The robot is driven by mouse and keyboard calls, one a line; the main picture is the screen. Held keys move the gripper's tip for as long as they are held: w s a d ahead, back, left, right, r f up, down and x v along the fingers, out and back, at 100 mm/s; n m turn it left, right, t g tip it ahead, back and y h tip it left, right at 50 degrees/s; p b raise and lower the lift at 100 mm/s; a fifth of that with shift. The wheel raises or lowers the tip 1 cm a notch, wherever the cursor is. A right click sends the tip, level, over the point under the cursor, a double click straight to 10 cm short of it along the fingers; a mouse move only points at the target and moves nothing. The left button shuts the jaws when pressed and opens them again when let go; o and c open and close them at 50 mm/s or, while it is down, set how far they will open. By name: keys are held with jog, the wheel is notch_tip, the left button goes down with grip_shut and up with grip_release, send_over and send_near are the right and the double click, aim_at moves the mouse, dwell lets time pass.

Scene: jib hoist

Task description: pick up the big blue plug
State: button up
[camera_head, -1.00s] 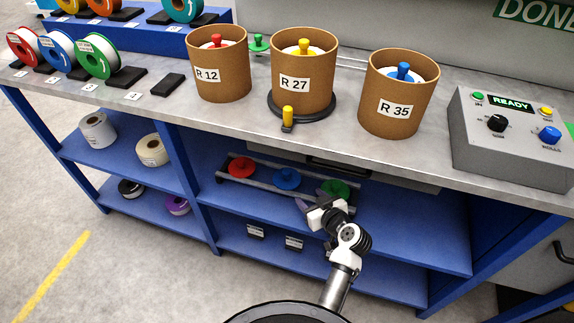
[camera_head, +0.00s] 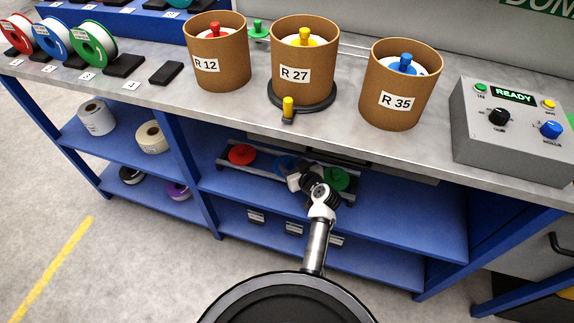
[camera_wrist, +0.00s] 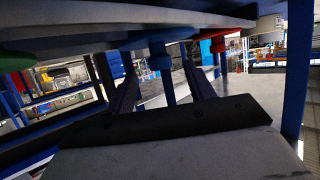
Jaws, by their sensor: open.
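The big blue plug (camera_head: 283,162) sits in the middle of a rack on the upper blue shelf under the bench, partly hidden by my gripper in the head view. My gripper (camera_head: 292,172) is at that plug, reaching in from the front. In the wrist view, the blue stem and knob of the plug (camera_wrist: 160,63) show between the two dark, spread fingers of my gripper (camera_wrist: 159,58). I cannot tell whether either finger touches it.
A red plug (camera_head: 242,154) lies left of the blue one and a green plug (camera_head: 336,178) right of it, close to my gripper. The bench top (camera_head: 240,112) overhangs the rack. Pots stand on it, one R 35 pot (camera_head: 396,100) with a smaller blue knob.

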jog(key=shift+x, duration=1.4)
jog(key=shift+r, duration=0.1)
jog(key=shift+c, duration=0.3)
jog(key=c, duration=0.9)
jog(key=shift+c, duration=0.5)
jog(key=shift+r, duration=0.1)
